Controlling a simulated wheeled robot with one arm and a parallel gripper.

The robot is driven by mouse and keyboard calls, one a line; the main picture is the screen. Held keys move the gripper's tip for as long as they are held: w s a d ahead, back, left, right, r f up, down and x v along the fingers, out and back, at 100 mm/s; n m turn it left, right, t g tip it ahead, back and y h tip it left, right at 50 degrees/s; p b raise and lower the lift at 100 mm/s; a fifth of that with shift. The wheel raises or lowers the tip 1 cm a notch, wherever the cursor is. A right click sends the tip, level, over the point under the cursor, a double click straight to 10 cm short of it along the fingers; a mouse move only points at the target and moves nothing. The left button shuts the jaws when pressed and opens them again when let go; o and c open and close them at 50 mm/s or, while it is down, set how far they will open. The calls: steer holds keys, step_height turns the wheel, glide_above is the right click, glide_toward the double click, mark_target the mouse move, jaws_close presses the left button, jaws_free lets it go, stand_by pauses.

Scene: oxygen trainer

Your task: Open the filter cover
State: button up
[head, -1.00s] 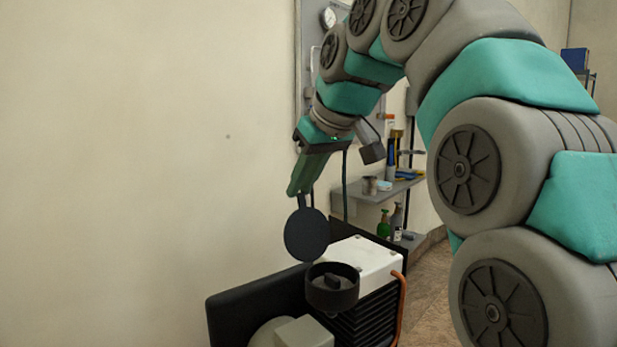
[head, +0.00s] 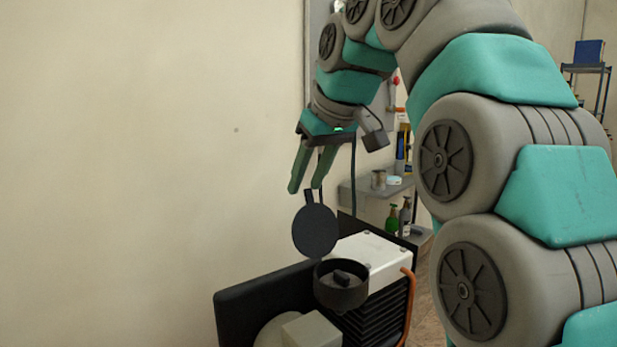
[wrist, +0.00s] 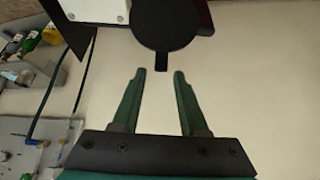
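The filter cover (head: 315,231) is a round black disc with a short tab. In the head view it stands upright above and behind the black filter cup (head: 341,292), whose top is open and shows a dark knob inside. The cup sits at the corner of a machine with a white top (head: 372,252). My gripper (head: 305,190) is open and empty just above the tab. In the wrist view the cover (wrist: 164,24) is at the top and its tab points between the fingertips of my gripper (wrist: 160,73), with a gap and no contact visible.
An orange hose (head: 408,305) runs down the machine's right side. A grey shelf (head: 372,190) with a cup stands behind, with spray bottles (head: 399,217) below it. The plain wall on the left leaves free room.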

steer(key=shift+o, duration=0.3)
steer(key=shift+s+d+r, duration=0.15)
steer(key=shift+r, duration=0.05)
steer(key=shift+s+d+r, duration=0.1)
steer(key=shift+s+r, duration=0.1)
steer(key=shift+r, duration=0.1)
steer(key=s+d+b, duration=0.2)
steer(key=s+d, duration=0.5)
steer(key=s, duration=0.2)
steer(key=shift+s, duration=0.3)
